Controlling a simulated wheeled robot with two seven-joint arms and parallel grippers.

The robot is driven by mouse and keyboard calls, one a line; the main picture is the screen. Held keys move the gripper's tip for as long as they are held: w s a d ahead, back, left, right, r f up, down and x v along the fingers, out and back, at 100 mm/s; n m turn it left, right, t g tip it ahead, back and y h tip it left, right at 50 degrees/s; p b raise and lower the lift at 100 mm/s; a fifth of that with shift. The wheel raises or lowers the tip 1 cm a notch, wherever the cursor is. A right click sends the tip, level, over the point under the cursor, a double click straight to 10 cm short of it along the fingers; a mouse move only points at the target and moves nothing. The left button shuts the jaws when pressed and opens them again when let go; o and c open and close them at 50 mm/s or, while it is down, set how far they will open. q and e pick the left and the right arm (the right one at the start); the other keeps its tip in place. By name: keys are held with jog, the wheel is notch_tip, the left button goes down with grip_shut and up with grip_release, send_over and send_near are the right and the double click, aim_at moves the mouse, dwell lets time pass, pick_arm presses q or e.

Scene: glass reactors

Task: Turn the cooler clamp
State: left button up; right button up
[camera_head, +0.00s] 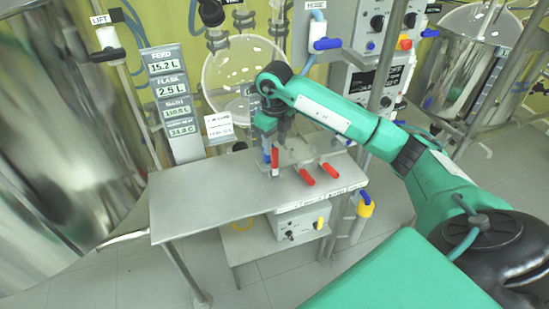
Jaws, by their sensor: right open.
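My right arm comes in from the right in green, and its gripper (273,142) points down over the back of the grey metal bench. The gripper is open, with its fingers close to a red handle (275,161); I cannot tell whether they touch it. Two more red handles (306,176) (329,169) lie a little to the right on the bench. No label readable here names the cooler clamp, so I cannot tell which part it is. The gripper and forearm hide part of the fittings behind them. My left gripper does not show.
The grey bench (205,200) has a bare left half. A glass vessel (222,75) stands behind it, and a display column (170,105) is at its left. A large steel tank (55,130) fills the left. A blue-handled hose valve (326,44) and control panels stand behind my arm.

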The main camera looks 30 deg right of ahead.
aim_at(274, 160)
notch_tip(274, 160, down, 7)
jog(key=shift+r+p, duration=0.15)
jog(key=shift+p, duration=0.25)
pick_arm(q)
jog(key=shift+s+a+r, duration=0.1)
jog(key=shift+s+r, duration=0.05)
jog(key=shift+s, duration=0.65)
pick_arm(e)
jog(key=shift+f, duration=0.3)
grip_shut()
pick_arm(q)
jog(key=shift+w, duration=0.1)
